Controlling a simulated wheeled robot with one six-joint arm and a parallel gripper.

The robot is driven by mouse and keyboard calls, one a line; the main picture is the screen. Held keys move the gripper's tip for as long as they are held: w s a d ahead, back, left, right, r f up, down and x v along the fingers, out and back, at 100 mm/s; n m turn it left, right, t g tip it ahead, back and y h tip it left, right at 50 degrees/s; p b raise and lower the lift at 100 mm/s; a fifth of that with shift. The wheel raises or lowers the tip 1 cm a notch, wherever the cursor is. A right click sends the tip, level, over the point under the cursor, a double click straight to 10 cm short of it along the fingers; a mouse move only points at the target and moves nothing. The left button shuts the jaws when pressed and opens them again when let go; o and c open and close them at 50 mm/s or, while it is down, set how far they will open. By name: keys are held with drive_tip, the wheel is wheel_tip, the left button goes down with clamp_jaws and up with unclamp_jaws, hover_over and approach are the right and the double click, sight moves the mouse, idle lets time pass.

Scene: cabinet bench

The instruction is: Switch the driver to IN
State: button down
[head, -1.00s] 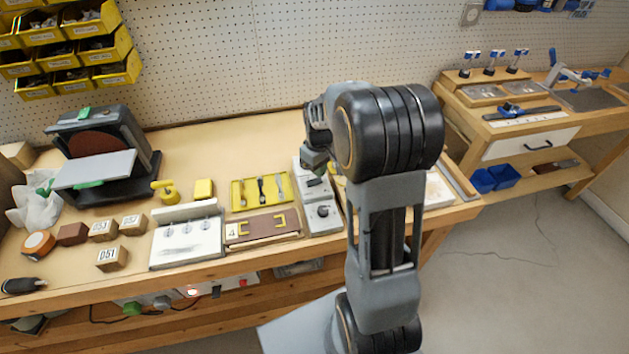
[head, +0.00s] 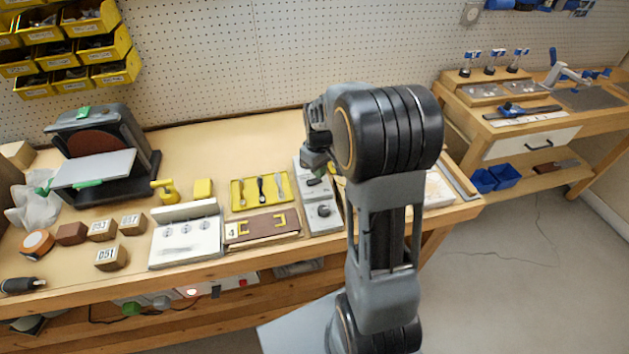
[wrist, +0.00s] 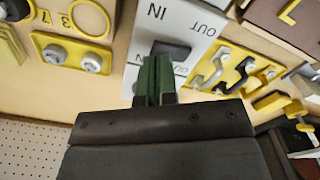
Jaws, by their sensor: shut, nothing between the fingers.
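The driver is a pale grey panel (head: 325,217) on the bench, left of my arm in the head view. It has a dark round knob at its near end. In the wrist view its white face (wrist: 188,18) carries the printed words IN and OUT and a dark switch (wrist: 172,49). Which way the switch is set I cannot tell. My gripper (wrist: 154,66) has green fingertips, shut and empty, right at the switch; whether they touch it is unclear. In the head view my gripper (head: 315,160) is over the driver's far part, partly hiding it.
The bench behind the tray is clear.

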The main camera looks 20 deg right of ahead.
drive_tip(key=shift+f+b, duration=0.7)
drive_tip(key=shift+f, duration=0.35)
idle(0.4)
drive_tip(key=shift+r, duration=0.1)
drive_tip(key=shift+r+p, duration=2.8)
drive_tip(key=shift+r, duration=0.65)
